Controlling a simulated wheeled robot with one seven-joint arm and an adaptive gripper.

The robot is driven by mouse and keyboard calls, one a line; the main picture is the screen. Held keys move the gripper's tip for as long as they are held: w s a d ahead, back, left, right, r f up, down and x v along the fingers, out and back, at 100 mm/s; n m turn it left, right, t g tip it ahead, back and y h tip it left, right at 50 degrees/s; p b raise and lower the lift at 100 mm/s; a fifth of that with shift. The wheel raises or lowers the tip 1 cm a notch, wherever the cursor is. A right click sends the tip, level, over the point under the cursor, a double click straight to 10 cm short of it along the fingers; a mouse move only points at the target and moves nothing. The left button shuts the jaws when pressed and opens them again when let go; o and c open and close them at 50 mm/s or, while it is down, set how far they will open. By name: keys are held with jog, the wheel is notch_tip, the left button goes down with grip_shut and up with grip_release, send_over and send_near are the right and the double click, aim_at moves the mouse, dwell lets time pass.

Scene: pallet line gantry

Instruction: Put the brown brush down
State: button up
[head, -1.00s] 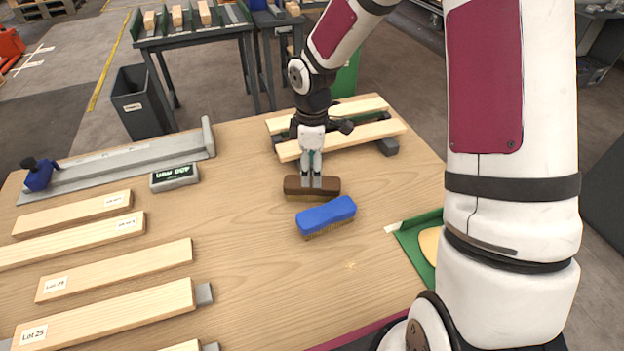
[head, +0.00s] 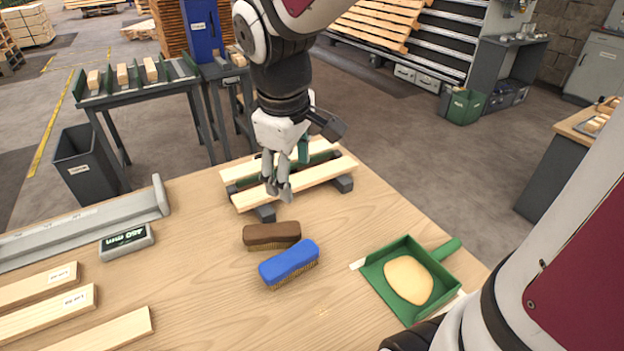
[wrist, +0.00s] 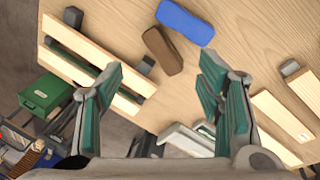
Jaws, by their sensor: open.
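The brown brush (head: 271,235) lies on the wooden table (head: 200,290), bristles down, just behind the blue brush (head: 289,263). In the wrist view the brown brush (wrist: 163,51) lies beyond my open fingers, close to the blue brush (wrist: 186,22). The gripper is clear of the brown brush.
A rack of two pale slats (head: 325,181) stands behind the brushes. A green dustpan (head: 440,283) with a tan heap lies at right. A grey label block (head: 126,240) and wooden strips (head: 40,312) are at left. The table in front of the brushes is bare.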

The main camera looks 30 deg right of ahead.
jog(key=s+r+m+t, duration=0.1)
jog(key=s+r+m, duration=0.1)
jog(key=s, duration=0.4)
jog(key=s+r+m+t+y, duration=0.1)
jog(key=s+r+m, duration=0.2)
jog(key=s, duration=0.4)
jog(key=shift+s+a+m+t+y, duration=0.25)
jog(key=shift+a+m+t, duration=0.2)
jog(key=shift+m, duration=0.45)
jog(key=shift+o, duration=0.5)
jog(key=shift+w, duration=0.1)
